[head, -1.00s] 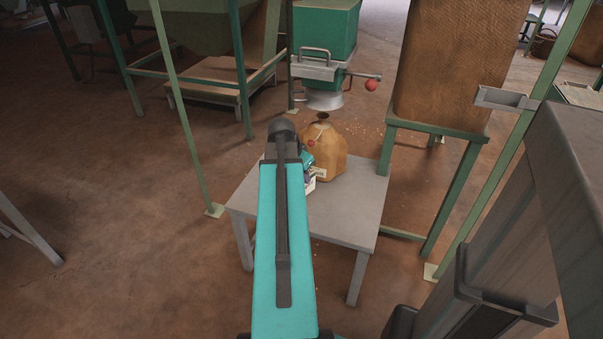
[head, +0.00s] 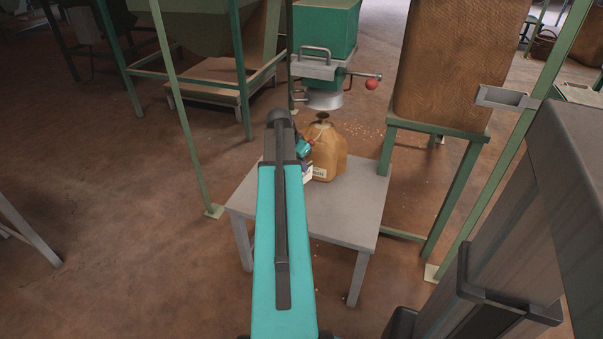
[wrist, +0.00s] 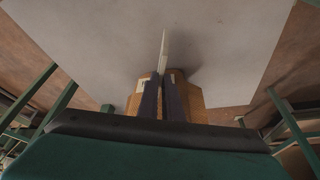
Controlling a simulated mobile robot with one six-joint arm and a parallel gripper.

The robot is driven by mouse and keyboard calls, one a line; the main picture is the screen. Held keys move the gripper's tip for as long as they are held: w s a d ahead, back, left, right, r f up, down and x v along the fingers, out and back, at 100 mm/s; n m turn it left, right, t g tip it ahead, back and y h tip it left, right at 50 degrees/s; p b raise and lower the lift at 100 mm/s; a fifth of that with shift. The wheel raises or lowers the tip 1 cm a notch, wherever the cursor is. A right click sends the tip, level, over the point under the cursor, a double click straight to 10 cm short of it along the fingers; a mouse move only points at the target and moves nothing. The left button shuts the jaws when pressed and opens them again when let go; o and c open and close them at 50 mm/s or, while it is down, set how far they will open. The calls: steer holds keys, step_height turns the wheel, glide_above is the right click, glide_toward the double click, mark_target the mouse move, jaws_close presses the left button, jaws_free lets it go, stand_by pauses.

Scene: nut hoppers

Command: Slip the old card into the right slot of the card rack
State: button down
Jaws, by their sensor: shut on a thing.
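My gripper (wrist: 163,98) is shut on a thin white card (wrist: 164,50), seen edge-on between the two dark fingers in the wrist view. In the head view my arm covers most of the gripper; a teal part of it (head: 303,148) and a bit of the white card (head: 308,172) show just left of the tan sack (head: 328,150). The sack stands on the grey table with a pale label low on its front. A small grey metal holder (head: 508,98) is fixed to the green post at the right. I cannot tell whether it is the card rack, and no slots are readable.
The grey table (head: 345,215) has bare room in front of the sack. A green hopper (head: 325,30) with a metal spout (head: 322,98) and red-knobbed lever (head: 371,84) hangs above the sack. A large woven sack (head: 450,60) stands on a green frame at right.

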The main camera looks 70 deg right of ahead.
steer(key=shift+f+b, duration=0.45)
steer(key=shift+f, duration=1.35)
steer(key=shift+f, duration=0.1)
steer(key=c, duration=1.9)
jaws_free()
steer(key=shift+c, duration=0.2)
steer(key=p+v, duration=0.2)
steer(key=v, duration=1)
